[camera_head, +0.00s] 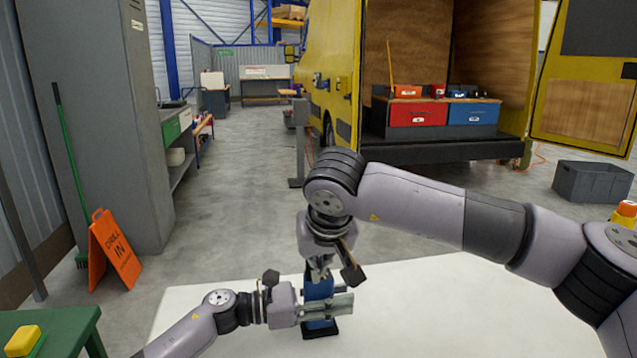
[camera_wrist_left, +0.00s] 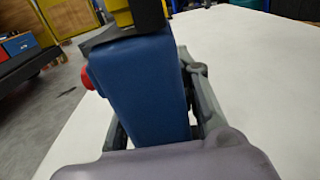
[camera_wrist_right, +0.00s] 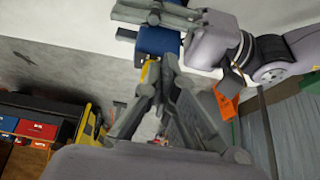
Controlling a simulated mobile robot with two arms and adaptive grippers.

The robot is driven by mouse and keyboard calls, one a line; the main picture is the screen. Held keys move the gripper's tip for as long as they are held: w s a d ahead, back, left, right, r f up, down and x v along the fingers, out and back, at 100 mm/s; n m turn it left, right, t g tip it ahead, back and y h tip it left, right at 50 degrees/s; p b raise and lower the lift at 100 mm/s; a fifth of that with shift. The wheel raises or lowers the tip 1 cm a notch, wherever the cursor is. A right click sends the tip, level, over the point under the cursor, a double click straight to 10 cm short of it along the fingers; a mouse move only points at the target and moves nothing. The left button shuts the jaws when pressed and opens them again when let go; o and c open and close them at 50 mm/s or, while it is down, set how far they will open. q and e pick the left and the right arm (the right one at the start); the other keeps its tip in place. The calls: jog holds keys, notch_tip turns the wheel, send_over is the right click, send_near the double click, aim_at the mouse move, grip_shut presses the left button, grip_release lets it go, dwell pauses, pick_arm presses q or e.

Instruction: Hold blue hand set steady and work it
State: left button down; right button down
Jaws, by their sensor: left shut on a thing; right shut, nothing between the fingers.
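The blue hand set (camera_head: 319,289) stands upright on a dark foot on the white table. My left gripper (camera_head: 322,309) is shut around its body from the left, low down. In the left wrist view the blue body (camera_wrist_left: 150,88) fills the middle, with a red knob (camera_wrist_left: 87,78) on its side and a dark top. My right gripper (camera_head: 322,272) points down at the top of the set and is shut with nothing between its fingers. In the right wrist view the right fingers (camera_wrist_right: 152,85) are close to a yellow part at the end of the blue body (camera_wrist_right: 158,42); contact is unclear.
The white table (camera_head: 440,305) is otherwise clear. A green stand with a yellow button (camera_head: 22,341) is at the lower left. An orange sign (camera_head: 113,250) stands left. Behind are a yellow van with red (camera_head: 418,114) and blue drawers (camera_head: 473,114), and a grey crate (camera_head: 592,181).

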dwell(0.4)
jog(key=shift+s+r, duration=0.1)
jog(key=shift+s, duration=0.25)
jog(key=shift+r, duration=2.95)
jog(key=shift+w+d+f, duration=0.1)
jog(key=shift+d+f, duration=0.1)
jog(key=shift+f, duration=0.8)
jog(key=shift+s+d+f, duration=0.1)
jog(key=shift+d+f, duration=0.15)
jog(key=shift+f, duration=0.8)
jog(key=shift+w+d+f, duration=0.1)
jog(key=shift+d+f, duration=0.1)
jog(key=shift+f, duration=0.8)
jog(key=shift+w+a, duration=0.1)
jog(key=shift+w, duration=0.25)
jog(key=shift+a, duration=0.25)
jog(key=shift+s, duration=0.15)
